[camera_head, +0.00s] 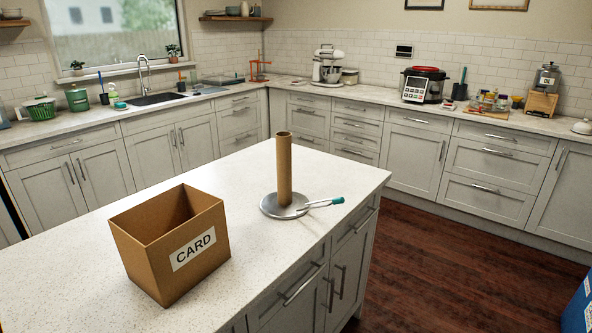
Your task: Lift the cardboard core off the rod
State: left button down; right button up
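The brown cardboard core (284,165) stands upright on the round grey metal base (270,208) on the white island counter. The rod is hidden inside the core; I cannot see it stick out at the top. A thin pale arm with a green tip (337,201) reaches right from the base. Neither of my grippers is in view.
An open cardboard box labelled CARD (193,252) stands on the island (95,235), left of and nearer than the core. The counter between them is clear. The island's right edge is close to the green tip. Wall counters with appliances (423,85) lie beyond.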

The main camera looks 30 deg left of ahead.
aim_at(283, 139)
jog(key=i+l+u, duration=0.1)
jog(key=l+u, duration=0.25)
jog(key=i+l+u, duration=0.1)
jog(key=l+u, duration=0.65)
